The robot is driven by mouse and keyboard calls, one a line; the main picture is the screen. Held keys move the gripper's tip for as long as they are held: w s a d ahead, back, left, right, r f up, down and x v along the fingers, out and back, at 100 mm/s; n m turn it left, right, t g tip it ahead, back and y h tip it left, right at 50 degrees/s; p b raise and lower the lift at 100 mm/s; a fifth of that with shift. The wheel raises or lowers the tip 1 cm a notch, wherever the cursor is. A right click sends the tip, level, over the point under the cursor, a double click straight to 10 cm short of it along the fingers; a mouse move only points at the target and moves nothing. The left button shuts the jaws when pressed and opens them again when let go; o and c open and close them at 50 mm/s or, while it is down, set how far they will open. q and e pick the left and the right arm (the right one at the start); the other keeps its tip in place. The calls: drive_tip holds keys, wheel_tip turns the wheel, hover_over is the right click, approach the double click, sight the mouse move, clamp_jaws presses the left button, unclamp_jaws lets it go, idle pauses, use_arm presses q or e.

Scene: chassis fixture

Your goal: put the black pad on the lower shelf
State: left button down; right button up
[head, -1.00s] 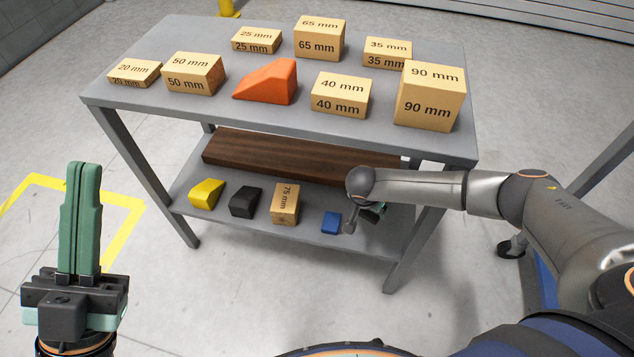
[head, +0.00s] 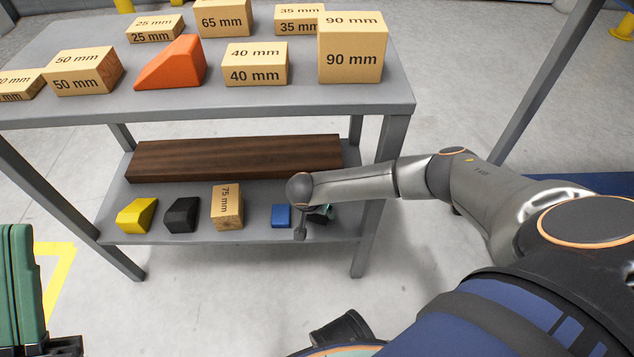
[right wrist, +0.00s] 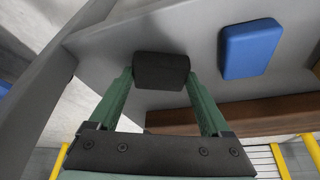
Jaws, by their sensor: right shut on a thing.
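The black pad (right wrist: 160,70) is between the two green fingertips of my right gripper (right wrist: 159,78), which is shut on it. In the head view my right gripper (head: 320,213) is mostly hidden behind its own arm, at the right end of the lower shelf (head: 262,232), just right of a blue block (head: 281,215). The blue block also shows in the right wrist view (right wrist: 250,48), apart from the pad. I cannot tell whether the pad touches the shelf. My left gripper (head: 20,230) is at the left edge, partly cut off, its green fingers together and empty.
On the lower shelf are a yellow wedge (head: 137,215), a black wedge (head: 182,215), a 75 mm block (head: 227,207) and a brown board (head: 235,158) behind them. The table top (head: 300,98) holds several marked blocks and an orange wedge (head: 172,63). A table leg (head: 378,210) stands close by my right arm.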

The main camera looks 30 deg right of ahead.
drive_tip(key=shift+f, duration=0.35)
use_arm(q)
drive_tip(key=shift+f+y, duration=0.25)
drive_tip(key=shift+y, duration=0.05)
use_arm(e)
drive_tip(key=shift+r, duration=0.15)
drive_tip(key=shift+f, duration=0.25)
drive_tip(key=o, duration=1.2)
drive_tip(key=shift+r, duration=0.1)
use_arm(q)
drive_tip(key=shift+f, duration=0.1)
use_arm(e)
drive_tip(key=shift+o, duration=0.2)
